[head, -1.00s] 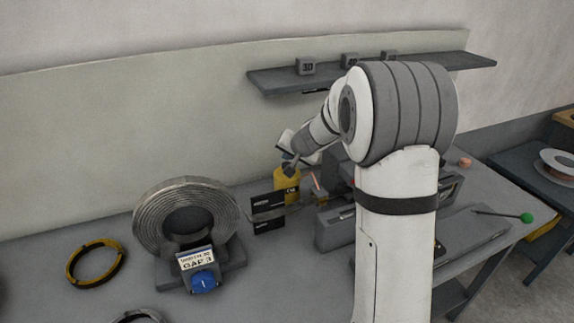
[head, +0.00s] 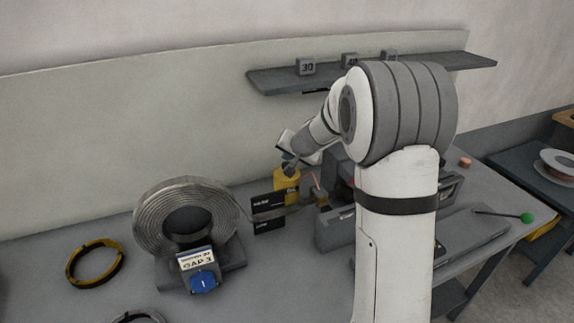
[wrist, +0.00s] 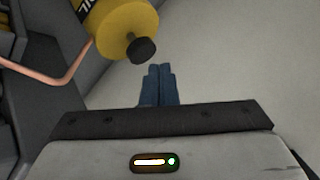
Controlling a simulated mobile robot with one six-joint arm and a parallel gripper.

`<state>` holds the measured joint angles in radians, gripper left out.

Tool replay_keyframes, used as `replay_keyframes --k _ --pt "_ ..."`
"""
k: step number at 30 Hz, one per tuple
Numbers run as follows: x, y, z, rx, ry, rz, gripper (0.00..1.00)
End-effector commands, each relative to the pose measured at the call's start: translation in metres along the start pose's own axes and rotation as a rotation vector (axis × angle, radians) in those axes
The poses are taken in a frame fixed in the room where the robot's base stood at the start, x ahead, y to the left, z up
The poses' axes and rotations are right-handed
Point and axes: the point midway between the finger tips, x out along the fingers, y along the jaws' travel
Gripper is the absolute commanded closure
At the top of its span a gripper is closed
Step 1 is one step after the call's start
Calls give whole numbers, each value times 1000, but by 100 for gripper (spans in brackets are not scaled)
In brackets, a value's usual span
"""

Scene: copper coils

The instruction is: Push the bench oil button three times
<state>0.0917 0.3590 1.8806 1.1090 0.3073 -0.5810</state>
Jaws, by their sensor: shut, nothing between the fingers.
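A yellow oil bottle (head: 285,191) stands at the back of the bench, beside a black card and partly hidden by my arm. In the wrist view the bottle (wrist: 122,22) is at the upper left, with its dark round button (wrist: 141,49) facing the camera. My gripper (wrist: 158,68) is shut and empty, its two blue fingers together. In the wrist picture the fingertips lie just right of and below the button, and a small gap shows between them. In the head view my gripper is close above the bottle, too small to tell contact.
A large metal coil (head: 156,225) stands left of the bottle, behind a blue knob (head: 203,282). A yellow-black ring (head: 95,262) lies at the left. A grey fixture (head: 333,232) and bent copper wire (wrist: 75,70) are close to the bottle. A shelf (head: 430,67) runs above.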

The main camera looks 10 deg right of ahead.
Motion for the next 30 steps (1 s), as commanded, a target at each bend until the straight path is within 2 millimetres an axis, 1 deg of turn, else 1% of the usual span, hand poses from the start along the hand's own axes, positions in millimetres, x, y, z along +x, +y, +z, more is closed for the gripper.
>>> replay_keyframes --k 13,30 --pt "6 5 5 1 0 0 100" --pt "7 5 5 0 0 0 100"
